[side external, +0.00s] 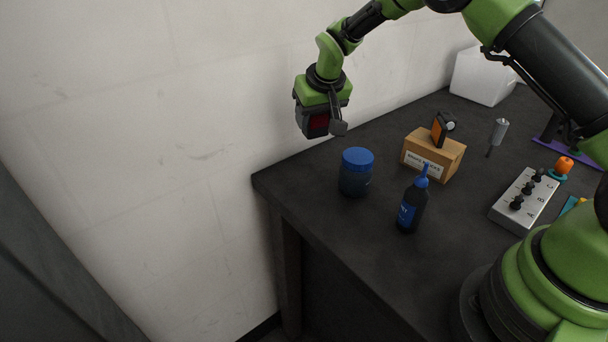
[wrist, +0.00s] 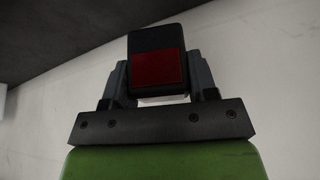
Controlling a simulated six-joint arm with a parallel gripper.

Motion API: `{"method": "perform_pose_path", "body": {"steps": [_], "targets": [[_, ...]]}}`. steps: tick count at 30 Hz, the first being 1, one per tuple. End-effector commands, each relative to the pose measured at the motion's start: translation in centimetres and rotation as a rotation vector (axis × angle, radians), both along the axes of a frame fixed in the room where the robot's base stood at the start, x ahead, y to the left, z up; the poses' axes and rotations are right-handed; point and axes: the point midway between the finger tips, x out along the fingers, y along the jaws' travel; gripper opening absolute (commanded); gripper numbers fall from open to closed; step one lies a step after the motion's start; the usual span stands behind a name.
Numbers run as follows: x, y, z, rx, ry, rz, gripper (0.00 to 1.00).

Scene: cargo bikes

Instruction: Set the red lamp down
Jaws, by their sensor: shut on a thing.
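The red lamp has a black body and a red lens (wrist: 159,69). In the wrist view it sits between the two fingers of my gripper (wrist: 158,85), which is shut on it. The lamp is clear of any surface in the side view. Its exact position over the table's edge is hard to tell.
On the dark table (side external: 330,215) stand a blue-lidded jar (side external: 356,175), a dark bottle (side external: 412,207), and a cardboard box (side external: 433,157) bearing an orange and black lamp (side external: 440,128). A switch box (side external: 525,200) and a white container (side external: 483,77) are further right. The table's left corner is bare.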

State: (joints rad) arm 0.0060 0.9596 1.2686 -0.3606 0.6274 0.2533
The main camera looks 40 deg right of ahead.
Motion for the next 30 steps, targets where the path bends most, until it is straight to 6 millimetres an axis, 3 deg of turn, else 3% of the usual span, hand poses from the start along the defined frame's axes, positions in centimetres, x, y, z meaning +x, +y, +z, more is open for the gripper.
{"method": "perform_pose_path", "body": {"steps": [3, 8, 15, 26, 30], "targets": [[0.2, 1.8, 0.1, 0.000, 0.000, -0.063, 0.28], [0.3, 3.0, -0.3, 0.001, 0.001, -0.116, 0.28], [0.2, 3.0, -4.7, 0.001, 0.004, -0.126, 0.28], [0.3, 3.0, -9.2, 0.002, 0.003, -0.125, 0.28], [0.3, 3.0, -9.8, 0.003, 0.000, -0.124, 0.28]]}}
